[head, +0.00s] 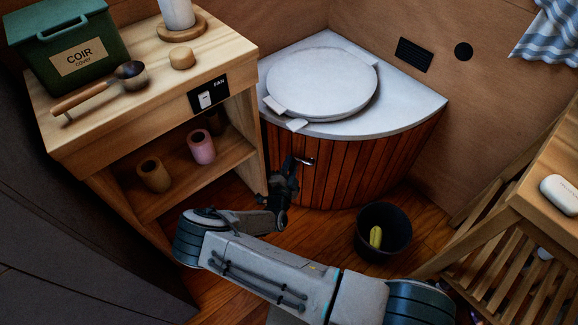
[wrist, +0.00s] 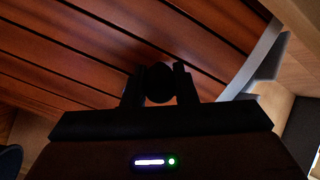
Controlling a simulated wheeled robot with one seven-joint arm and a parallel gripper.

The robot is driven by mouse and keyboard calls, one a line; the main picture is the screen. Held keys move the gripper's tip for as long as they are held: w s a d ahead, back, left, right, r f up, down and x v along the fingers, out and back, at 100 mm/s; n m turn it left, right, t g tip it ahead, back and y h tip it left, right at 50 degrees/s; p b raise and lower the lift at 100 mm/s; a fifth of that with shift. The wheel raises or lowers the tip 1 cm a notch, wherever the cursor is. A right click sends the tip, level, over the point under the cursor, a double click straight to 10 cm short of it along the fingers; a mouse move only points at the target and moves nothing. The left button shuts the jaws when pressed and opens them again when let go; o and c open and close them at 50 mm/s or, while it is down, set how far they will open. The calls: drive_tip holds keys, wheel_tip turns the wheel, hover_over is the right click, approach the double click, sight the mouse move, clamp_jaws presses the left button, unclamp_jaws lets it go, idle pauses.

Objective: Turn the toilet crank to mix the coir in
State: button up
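The toilet (head: 345,160) is a corner unit with a curved front of reddish-brown wood slats and a pale top. Its round lid (head: 322,80) is down. A small metal crank (head: 306,161) sticks out of the slatted front, near its left end. My gripper (head: 291,165) is at the crank and hides part of it. In the wrist view, a dark round crank knob (wrist: 160,83) sits between the two fingers, which look to press on both its sides. The slats (wrist: 60,55) are just beyond. The coir box (head: 75,55) is green and lidded, on the left bench.
The wooden bench (head: 215,62) holds a scoop (head: 100,88), and stands close to the left of my gripper. A dark bucket (head: 384,232) with a yellow item stands on the floor to the right. A slatted wooden stand (head: 500,235) is at far right.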

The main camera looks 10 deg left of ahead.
drive_tip(key=o, duration=0.4)
drive_tip(key=shift+d, duration=0.2)
drive_tip(key=shift+a, duration=0.1)
drive_tip(key=shift+s+a, duration=0.1)
drive_tip(key=shift+s, duration=0.05)
drive_tip(key=s, duration=0.4)
drive_tip(key=s+p, duration=0.1)
drive_tip(key=s, duration=0.4)
drive_tip(key=s+p, duration=0.1)
drive_tip(key=s, duration=0.3)
drive_tip(key=shift+s+a, duration=0.25)
drive_tip(key=shift+a, duration=0.05)
